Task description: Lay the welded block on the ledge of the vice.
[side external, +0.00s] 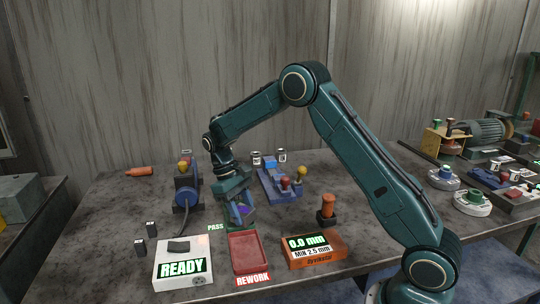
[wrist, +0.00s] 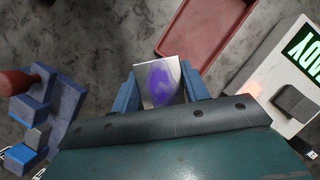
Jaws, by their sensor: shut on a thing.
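My gripper (side external: 240,208) is shut on the welded block (wrist: 161,80), a pale metal piece with a purple patch on its face. The block sits between the two blue fingers in the wrist view, and its purple also shows in the side view (side external: 244,211). The gripper hangs above the table, just behind the red tray. A blue fixture with a red handle, apparently the vice, shows at left in the wrist view (wrist: 62,100). Its ledge cannot be clearly made out.
The red REWORK tray (side external: 249,236) lies in front, with a green PASS area behind it. A white READY box (side external: 200,249), an orange gauge box (side external: 314,253) and an orange-handled tool (side external: 327,206) stand nearby. A blue wheel machine (side external: 187,190) is left of the gripper.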

